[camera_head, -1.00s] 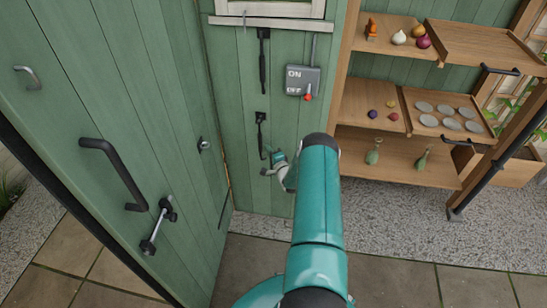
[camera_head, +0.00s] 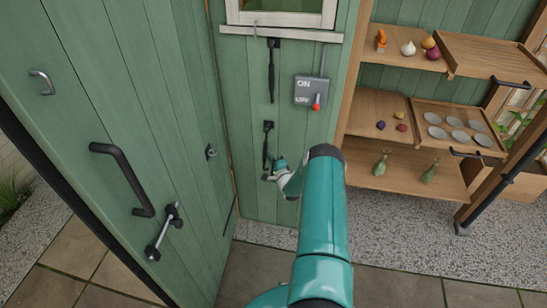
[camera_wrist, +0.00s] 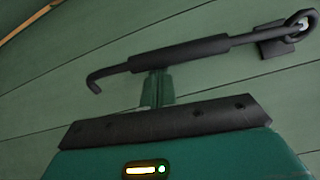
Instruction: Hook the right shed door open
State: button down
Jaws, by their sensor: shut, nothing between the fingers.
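A green door (camera_head: 110,110) stands swung open at the left, with a small metal eye (camera_head: 210,152) near its far edge. A lower black hook (camera_head: 267,140) hangs on the green wall just right of the door. In the wrist view the hook (camera_wrist: 180,52) spans the picture, its eye mount at upper right, thick sleeve in the middle and bent tip at left. My gripper (camera_head: 268,177) is by the hook's lower end. In the wrist view its fingers (camera_wrist: 155,82) are shut just below the sleeve. Whether they touch it is unclear.
A second black hook (camera_head: 273,70) hangs higher on the wall, under the window. A grey ON/OFF switch box (camera_head: 310,90) is right of it. Wooden shelves (camera_head: 405,178) stand at right. The door carries a black handle (camera_head: 125,178) and a bolt (camera_head: 163,232).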

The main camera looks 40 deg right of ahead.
jog(key=w+a+r+m+y, duration=0.2)
jog(key=a+r+m, duration=1.2)
jog(key=a, duration=0.1)
jog(key=shift+w+m+g, duration=0.2)
jog(key=shift+m+g, duration=0.1)
jog(key=shift+g, duration=0.1)
jog(key=shift+r, duration=0.2)
dwell(0.5)
jog(key=shift+s+a, duration=0.1)
